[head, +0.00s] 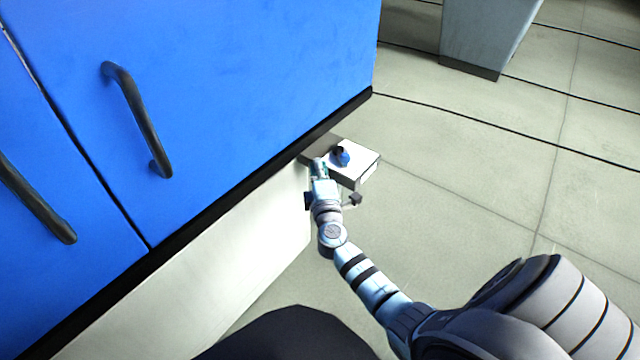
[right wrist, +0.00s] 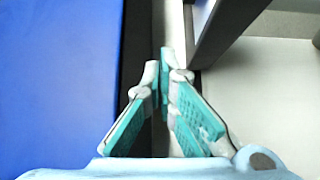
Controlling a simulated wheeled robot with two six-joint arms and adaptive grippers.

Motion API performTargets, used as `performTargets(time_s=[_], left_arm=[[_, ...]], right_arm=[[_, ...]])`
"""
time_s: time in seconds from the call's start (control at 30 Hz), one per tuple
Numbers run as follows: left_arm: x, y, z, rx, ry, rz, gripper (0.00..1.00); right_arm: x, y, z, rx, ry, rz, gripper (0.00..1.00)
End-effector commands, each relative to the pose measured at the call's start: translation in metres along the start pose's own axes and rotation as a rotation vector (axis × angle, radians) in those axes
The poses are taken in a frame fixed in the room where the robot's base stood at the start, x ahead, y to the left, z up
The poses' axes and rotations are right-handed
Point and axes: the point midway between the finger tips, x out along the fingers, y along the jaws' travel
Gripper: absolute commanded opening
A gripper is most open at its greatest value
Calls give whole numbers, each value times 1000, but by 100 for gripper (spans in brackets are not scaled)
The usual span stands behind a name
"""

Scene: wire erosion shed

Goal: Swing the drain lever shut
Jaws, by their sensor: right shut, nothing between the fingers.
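A small blue piece with a dark end (head: 342,156) sits on a white block (head: 358,168) at the lower edge of the blue cabinet; it looks like the drain lever, but it is too small to tell how far it is swung. My right gripper (head: 319,168) is just left of it, close to the block. I cannot tell whether they touch. In the right wrist view the teal fingers of this gripper (right wrist: 167,90) are closed together at their tips, with nothing between them. The lever cannot be made out in that view. My left gripper is out of view.
The blue cabinet (head: 250,70) with dark handles (head: 140,115) fills the left, above a pale lower panel (head: 200,275). A grey pedestal (head: 485,35) stands at the top right. The tiled floor (head: 480,170) on the right is clear.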

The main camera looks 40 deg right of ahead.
Motion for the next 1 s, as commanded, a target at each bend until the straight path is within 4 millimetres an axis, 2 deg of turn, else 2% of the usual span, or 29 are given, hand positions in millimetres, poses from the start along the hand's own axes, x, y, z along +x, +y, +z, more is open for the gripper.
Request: performTargets(time_s=[0.1,0.23,0.7,1.0], left_arm=[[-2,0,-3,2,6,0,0],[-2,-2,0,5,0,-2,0],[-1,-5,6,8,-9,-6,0],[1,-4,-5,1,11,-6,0]], right_arm=[[3,-1,20,-6,-1,-3,0],[5,-1,31,-5,0,-3,0],[5,-1,35,-3,4,-4,0],[5,-2,41,-3,54,-3,0]])
